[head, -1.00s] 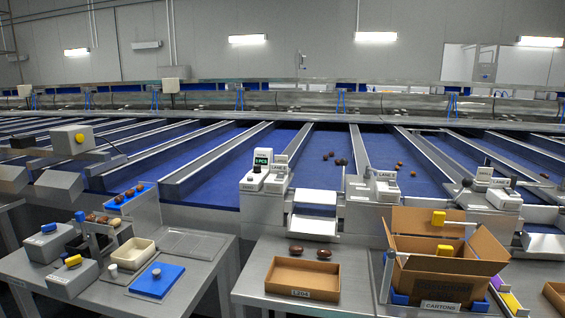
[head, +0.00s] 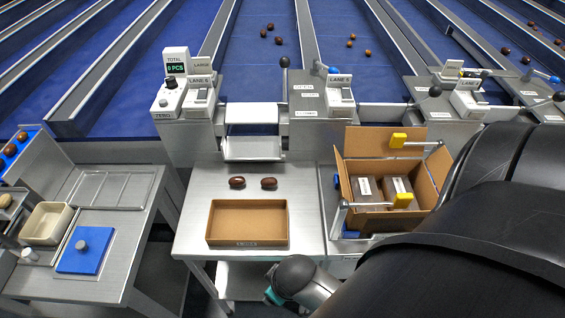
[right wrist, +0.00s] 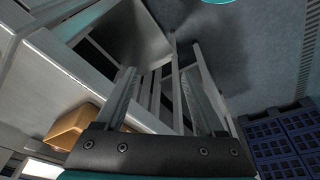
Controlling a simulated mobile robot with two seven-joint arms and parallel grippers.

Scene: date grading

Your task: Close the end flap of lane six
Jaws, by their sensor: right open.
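Lane six's control unit (head: 199,95), labelled LANE 6, stands left of a white chute in the head view. The chute's upper plate (head: 252,113) is flat and its lower plate (head: 252,148) slopes down toward the table; I take these to be the flap end. A black-knobbed lever (head: 285,64) stands upright right of the chute. My right arm comes in from the right, low over the front edge; its fingers do not show there. In the right wrist view my right gripper (right wrist: 160,92) is open and empty, with table framework and floor beyond. My left gripper is not in view.
Two dark dates (head: 237,182) lie on the table below the chute, behind a cardboard tray (head: 212,238). An open carton (head: 345,180) with yellow-tipped clamps stands right. A side bench (head: 120,270) is left. Blue crates (right wrist: 285,145) stand on the floor.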

